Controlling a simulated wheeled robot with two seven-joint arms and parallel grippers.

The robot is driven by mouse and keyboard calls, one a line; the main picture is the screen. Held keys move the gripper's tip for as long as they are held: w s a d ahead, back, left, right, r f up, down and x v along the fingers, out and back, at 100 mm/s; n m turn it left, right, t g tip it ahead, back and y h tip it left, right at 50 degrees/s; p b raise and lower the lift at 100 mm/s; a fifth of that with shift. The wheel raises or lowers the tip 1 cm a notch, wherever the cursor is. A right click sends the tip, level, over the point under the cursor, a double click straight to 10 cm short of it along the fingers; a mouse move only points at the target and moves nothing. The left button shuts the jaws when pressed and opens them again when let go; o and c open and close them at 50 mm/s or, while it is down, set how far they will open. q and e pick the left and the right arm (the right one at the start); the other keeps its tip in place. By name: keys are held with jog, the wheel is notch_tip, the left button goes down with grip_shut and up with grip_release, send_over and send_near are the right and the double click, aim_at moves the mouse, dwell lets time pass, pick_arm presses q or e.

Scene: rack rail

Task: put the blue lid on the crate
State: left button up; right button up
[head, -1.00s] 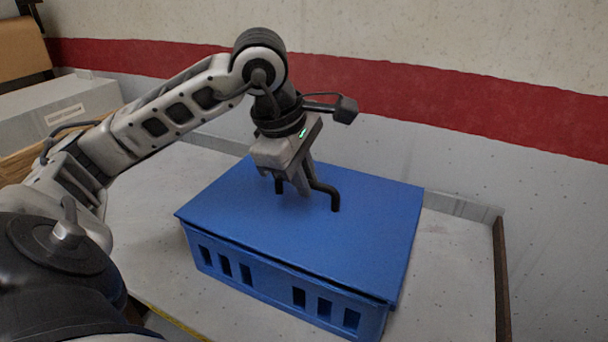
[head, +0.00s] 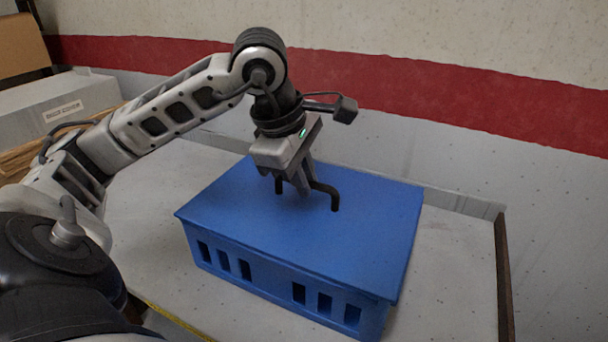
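The blue lid (head: 240,212) lies over the top of the blue crate (head: 272,278) in the head view. Its edges line up closely with the crate's walls, and I see no clear gap along the front. A black bent handle (head: 334,199) stands up from the lid's middle. My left gripper (head: 302,188) points down at this handle, with its fingers close together around the handle's bar. The gripper hides the middle of the handle. My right gripper is not in view.
The crate stands on a pale grey surface (head: 450,265) with a dark edge strip (head: 503,275) at right. A wall with a red band is behind. A grey box (head: 60,108) and a cardboard box (head: 22,45) are at the left. Free surface shows right of the crate.

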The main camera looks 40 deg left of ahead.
pick_arm(q)
jog(key=o, duration=0.4)
jog(key=shift+o, duration=0.2)
